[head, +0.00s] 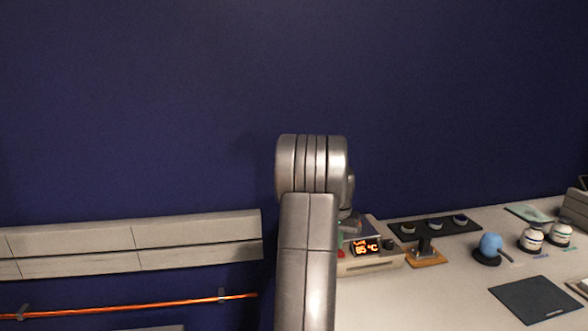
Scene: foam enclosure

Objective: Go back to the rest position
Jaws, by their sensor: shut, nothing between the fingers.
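My arm rises in the middle of the head view, its upper links grey and rounded at the top. My gripper does not show; the arm links hide whatever lies behind them. A small dark part of the arm shows just right of the top joint. Beside the arm, on the right, a pale heating device (372,262) with an orange display reading about 85 °C stands on the light table (440,300). The arm covers the device's left side.
Right of the device are a small stand on a wooden base (427,258), a black strip (435,229) with 3 small round items, a blue ball (490,244) on a dark base, two white jars (531,240) and a dark mat (536,299). A copper pipe (130,307) runs along the left wall.

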